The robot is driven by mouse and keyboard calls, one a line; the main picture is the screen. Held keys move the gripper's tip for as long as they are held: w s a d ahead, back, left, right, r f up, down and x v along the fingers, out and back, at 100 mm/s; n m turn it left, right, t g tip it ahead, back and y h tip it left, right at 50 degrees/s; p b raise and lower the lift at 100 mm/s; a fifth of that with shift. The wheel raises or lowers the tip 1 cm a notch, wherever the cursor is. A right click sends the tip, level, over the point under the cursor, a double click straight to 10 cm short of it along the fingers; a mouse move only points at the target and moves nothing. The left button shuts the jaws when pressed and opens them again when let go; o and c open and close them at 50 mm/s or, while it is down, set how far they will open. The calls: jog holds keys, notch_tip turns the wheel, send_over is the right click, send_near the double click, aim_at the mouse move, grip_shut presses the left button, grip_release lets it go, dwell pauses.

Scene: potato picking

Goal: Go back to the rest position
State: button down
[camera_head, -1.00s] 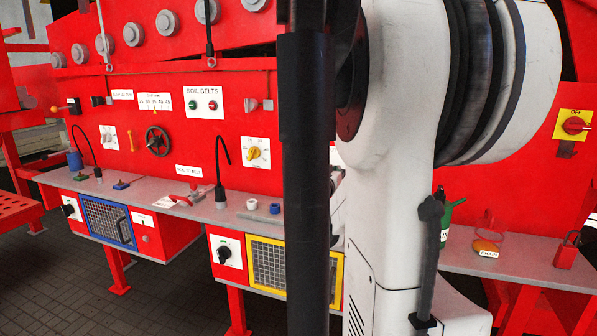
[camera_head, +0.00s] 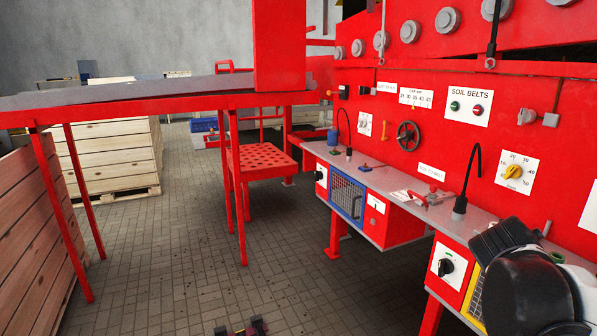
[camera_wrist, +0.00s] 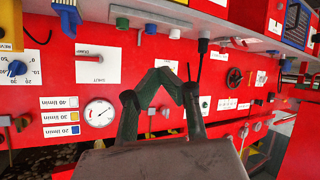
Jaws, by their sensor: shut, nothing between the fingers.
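My gripper (camera_wrist: 163,80) shows in the wrist view. Its two dark fingers bend inward and meet at the tips, with nothing between them. It points at the red machine panel (camera_wrist: 240,95), apart from it as far as I can tell. In the head view, a black and white part of my arm fills the lower right corner, in front of the panel and shelf. The gripper itself cannot be made out there.
The grey shelf (camera_head: 385,195) carries tools and runs along the red machine (camera_head: 420,135). A round gauge (camera_wrist: 99,112) is left of my gripper. A red-legged table (camera_head: 140,101) and wooden crates (camera_head: 112,133) stand left. The tiled floor (camera_head: 180,245) between is mostly clear.

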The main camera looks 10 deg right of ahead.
jog(key=s+a+f+n+y, duration=0.2)
jog(key=s+a+y, duration=0.1)
jog(key=a, duration=0.6)
jog(key=s+a+f+n+y, duration=0.2)
jog(key=s+a+f+y, duration=0.1)
jog(key=a, duration=0.7)
jog(key=s+a+f+n+g+y, duration=0.1)
jog(key=s+a+f+n+y, duration=0.2)
jog(key=a, duration=0.6)
jog(key=shift+s+a+y, duration=0.15)
jog(key=shift+s+y, duration=0.25)
jog(key=shift+s, duration=0.25)
jog(key=c, duration=2.5)
grip_release()
